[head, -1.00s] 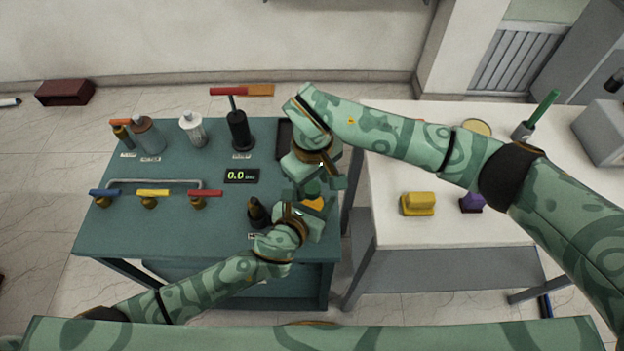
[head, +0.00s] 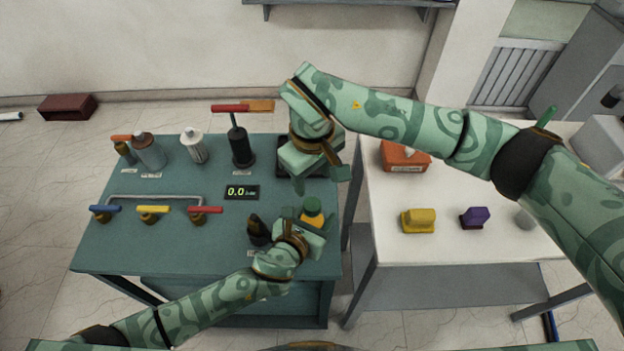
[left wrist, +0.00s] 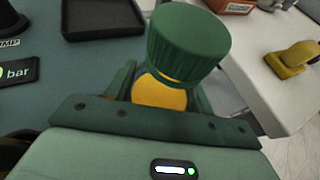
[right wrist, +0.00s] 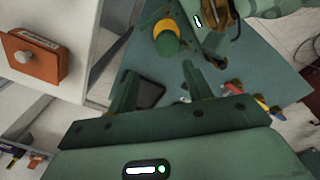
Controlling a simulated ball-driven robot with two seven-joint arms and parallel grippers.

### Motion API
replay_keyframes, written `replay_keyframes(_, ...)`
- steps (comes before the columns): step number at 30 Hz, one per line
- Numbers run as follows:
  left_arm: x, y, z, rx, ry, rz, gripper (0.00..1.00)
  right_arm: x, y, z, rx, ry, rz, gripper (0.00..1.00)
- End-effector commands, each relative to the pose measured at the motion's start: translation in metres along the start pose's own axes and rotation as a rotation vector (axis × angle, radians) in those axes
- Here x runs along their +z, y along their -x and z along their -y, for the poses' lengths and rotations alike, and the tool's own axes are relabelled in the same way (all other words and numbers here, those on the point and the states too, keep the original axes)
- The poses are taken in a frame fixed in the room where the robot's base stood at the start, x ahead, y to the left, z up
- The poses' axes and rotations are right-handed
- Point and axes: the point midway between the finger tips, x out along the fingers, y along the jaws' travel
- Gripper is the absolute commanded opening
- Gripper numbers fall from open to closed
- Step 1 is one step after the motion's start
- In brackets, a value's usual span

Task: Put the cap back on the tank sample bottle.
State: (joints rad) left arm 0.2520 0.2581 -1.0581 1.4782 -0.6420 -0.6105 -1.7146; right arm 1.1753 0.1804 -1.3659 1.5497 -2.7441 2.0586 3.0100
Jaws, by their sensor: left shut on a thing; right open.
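The tank sample bottle (head: 313,219) is amber-yellow and stands out past the fingers of my left gripper (head: 306,228), which is shut on it near the right front of the teal table. The green ribbed cap (head: 312,204) sits on top of the bottle. In the left wrist view the cap (left wrist: 176,45) covers the bottle's neck, with a thin yellow line at its lower edge; whether it is screwed tight cannot be told. My right gripper (head: 320,179) is open and empty, behind and above the cap, apart from it. The right wrist view shows the cap (right wrist: 166,44) beyond its fingers.
A dark tray (head: 290,165) lies behind, partly under my right gripper. A dark pointed fitting (head: 256,228) stands left of the bottle. Coloured valve handles (head: 152,209) and a display (head: 241,192) are further left.

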Motion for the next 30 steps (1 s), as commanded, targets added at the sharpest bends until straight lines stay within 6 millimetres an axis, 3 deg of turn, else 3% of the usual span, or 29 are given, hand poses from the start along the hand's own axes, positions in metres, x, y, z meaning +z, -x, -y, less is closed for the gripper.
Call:
replay_keyframes(2,-0.001,0.000,0.000,0.000,0.000,-0.001,0.00,-0.006,0.019,-0.013,0.069,0.084,-0.009,0.51)
replay_keyframes(6,-0.001,0.000,0.000,0.000,0.000,-0.001,0.00,-0.005,0.024,-0.015,0.084,0.556,0.017,0.51)
replay_keyframes(28,-0.001,0.000,0.000,0.000,0.000,-0.001,0.00,0.003,0.026,-0.011,-0.031,3.048,0.094,0.51)
replay_keyframes(29,-0.001,0.000,0.000,0.000,0.000,-0.001,0.00,0.004,0.026,-0.011,0.040,-3.132,-0.090,0.51)
replay_keyframes(30,-0.001,0.000,0.000,0.000,0.000,-0.001,0.00,0.005,0.025,-0.010,0.047,-2.998,-0.077,0.51)
